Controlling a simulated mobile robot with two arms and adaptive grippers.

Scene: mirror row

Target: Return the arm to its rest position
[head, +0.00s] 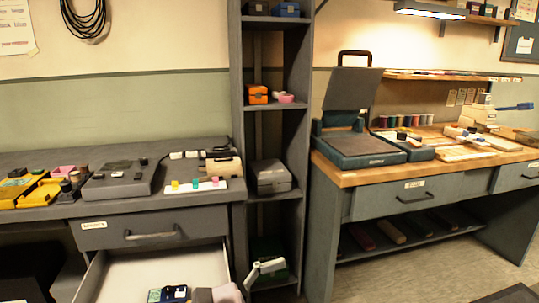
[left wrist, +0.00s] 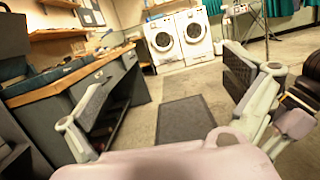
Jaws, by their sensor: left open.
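My left gripper shows at the bottom of the head view (head: 262,270), just right of an open drawer (head: 195,268) and in front of the narrow shelf unit (head: 240,130). Only a pale finger and part of the pinkish arm show there. In the left wrist view the two fingers of my left gripper (left wrist: 167,88) are spread wide with nothing between them. Beyond them are open floor and a dark mat (left wrist: 183,120). My right gripper is in neither view.
The drawer juts out from the grey bench (head: 55,212), with small dark and blue items (head: 170,294) at its front. A wood-topped workbench (head: 350,176) stands at the right. Two white front-loading machines (left wrist: 180,38) stand across the clear floor.

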